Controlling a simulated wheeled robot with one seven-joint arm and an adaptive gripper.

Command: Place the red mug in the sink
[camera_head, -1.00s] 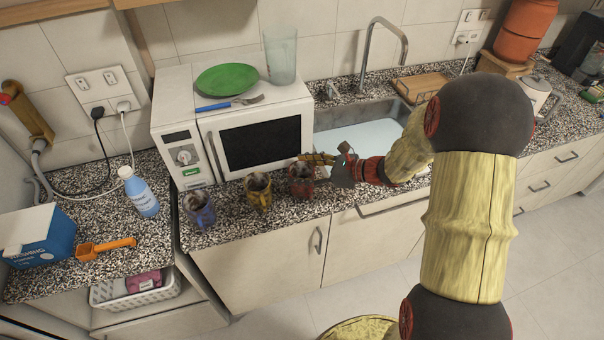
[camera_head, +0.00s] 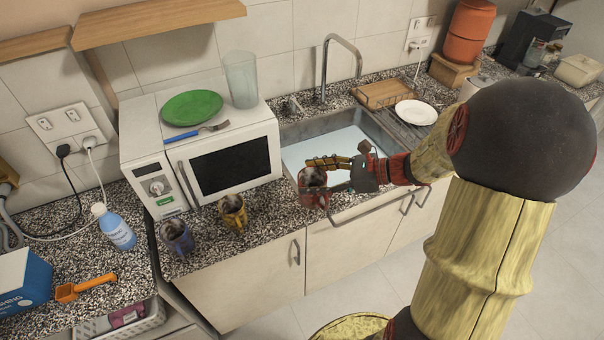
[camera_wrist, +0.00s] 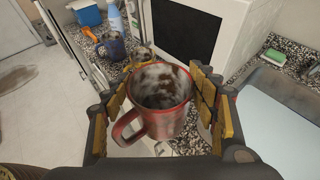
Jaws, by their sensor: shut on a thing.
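The red mug (camera_head: 312,187) is held in my gripper (camera_head: 326,175), upright or nearly so, near the counter's front edge by the sink's near left corner. In the wrist view the red mug (camera_wrist: 158,103) sits between the yellow-padded fingers of my gripper (camera_wrist: 164,108), with its handle toward the camera and dark stains inside. The sink (camera_head: 318,150) is a metal basin with a pale bottom, just behind and right of the mug. The sink also shows at the right of the wrist view (camera_wrist: 270,125).
A yellow mug (camera_head: 233,213) and a blue mug (camera_head: 177,238) stand left on the counter. A microwave (camera_head: 155,135) carries a green plate (camera_head: 192,107), a fork and a glass (camera_head: 241,80). A faucet (camera_head: 325,70) rises behind the sink. A white plate (camera_head: 416,112) lies on the rack at right.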

